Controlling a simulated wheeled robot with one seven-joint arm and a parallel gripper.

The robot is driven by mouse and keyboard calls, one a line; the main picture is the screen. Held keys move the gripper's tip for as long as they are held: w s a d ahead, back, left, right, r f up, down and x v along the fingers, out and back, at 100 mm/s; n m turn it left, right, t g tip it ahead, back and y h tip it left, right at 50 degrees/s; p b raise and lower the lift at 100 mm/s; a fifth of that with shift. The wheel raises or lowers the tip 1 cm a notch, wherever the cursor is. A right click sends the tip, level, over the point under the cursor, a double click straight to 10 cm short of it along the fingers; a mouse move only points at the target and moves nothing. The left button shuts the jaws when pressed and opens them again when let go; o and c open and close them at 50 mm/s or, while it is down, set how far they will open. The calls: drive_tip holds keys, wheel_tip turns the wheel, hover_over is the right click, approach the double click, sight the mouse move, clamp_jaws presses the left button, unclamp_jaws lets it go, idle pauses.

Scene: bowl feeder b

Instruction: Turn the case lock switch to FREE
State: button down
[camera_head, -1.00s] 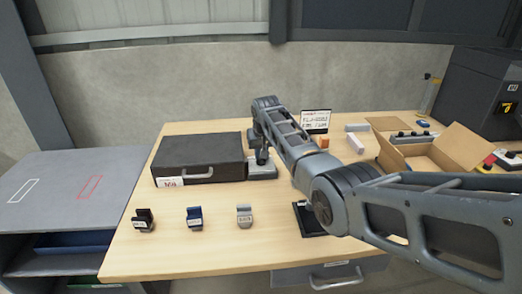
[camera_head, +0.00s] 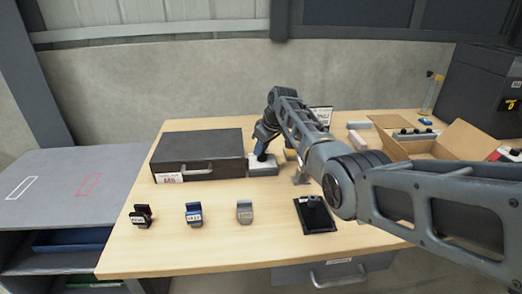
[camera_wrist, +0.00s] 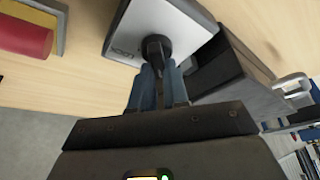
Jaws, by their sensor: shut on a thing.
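The lock switch is a light grey box (camera_head: 263,169) just right of the black case (camera_head: 195,152) on the table.
Three small labelled blocks, black (camera_head: 141,215), blue (camera_head: 194,213) and grey (camera_head: 244,211), stand along the front. A black plate (camera_head: 316,215) lies right of them. An open cardboard box (camera_head: 455,143) stands at right.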

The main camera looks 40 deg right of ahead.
idle(0.5)
drive_tip(key=c, duration=1.1)
unclamp_jaws()
drive_tip(key=shift+r, duration=0.1)
drive_tip(key=shift+v, duration=3.8)
